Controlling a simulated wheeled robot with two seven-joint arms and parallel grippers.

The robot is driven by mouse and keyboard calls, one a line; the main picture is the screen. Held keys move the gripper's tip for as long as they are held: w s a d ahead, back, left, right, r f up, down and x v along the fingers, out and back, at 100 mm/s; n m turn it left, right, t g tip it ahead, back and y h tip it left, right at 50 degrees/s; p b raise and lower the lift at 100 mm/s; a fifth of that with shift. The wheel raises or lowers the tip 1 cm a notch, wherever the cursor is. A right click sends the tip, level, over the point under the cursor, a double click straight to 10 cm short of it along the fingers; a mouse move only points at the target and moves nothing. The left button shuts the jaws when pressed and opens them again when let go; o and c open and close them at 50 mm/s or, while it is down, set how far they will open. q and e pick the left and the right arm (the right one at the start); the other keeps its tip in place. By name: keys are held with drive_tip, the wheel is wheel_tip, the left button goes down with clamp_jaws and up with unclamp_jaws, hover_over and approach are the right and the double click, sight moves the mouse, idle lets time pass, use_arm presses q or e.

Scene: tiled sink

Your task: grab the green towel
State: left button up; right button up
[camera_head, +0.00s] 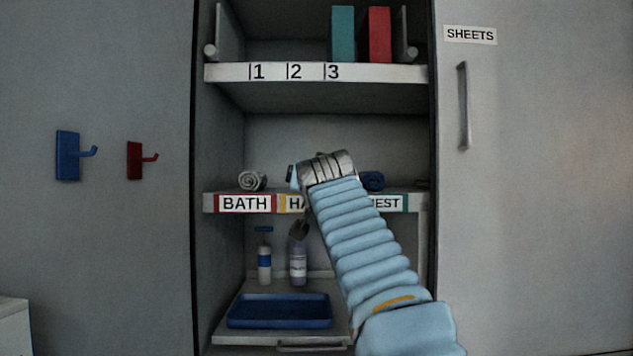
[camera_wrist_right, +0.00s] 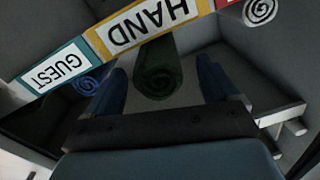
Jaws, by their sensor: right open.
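The green towel (camera_wrist_right: 158,80) is a dark rolled towel, seen end-on in the wrist view, under the upside-down HAND label (camera_wrist_right: 150,22). My right gripper (camera_head: 318,168) is at the middle shelf in the head view and hides the green towel there. In the wrist view its two blue fingers stand apart, one on each side of the towel's roll, with gaps visible. It is open, and whether the fingers reach past the towel's front is hard to tell. My left gripper is not in view.
A grey rolled towel (camera_head: 252,181) lies by the BATH label (camera_head: 245,203), and a blue rolled towel (camera_head: 372,181) by the GUEST label. Bottles (camera_head: 264,258) and a blue tray (camera_head: 279,311) are below. The numbered shelf (camera_head: 380,72) is above; cabinet walls stand on both sides.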

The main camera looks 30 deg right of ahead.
drive_tip(key=b+v, duration=0.5)
drive_tip(key=v, duration=0.8)
drive_tip(key=shift+s, duration=0.35)
drive_tip(key=shift+a, duration=0.15)
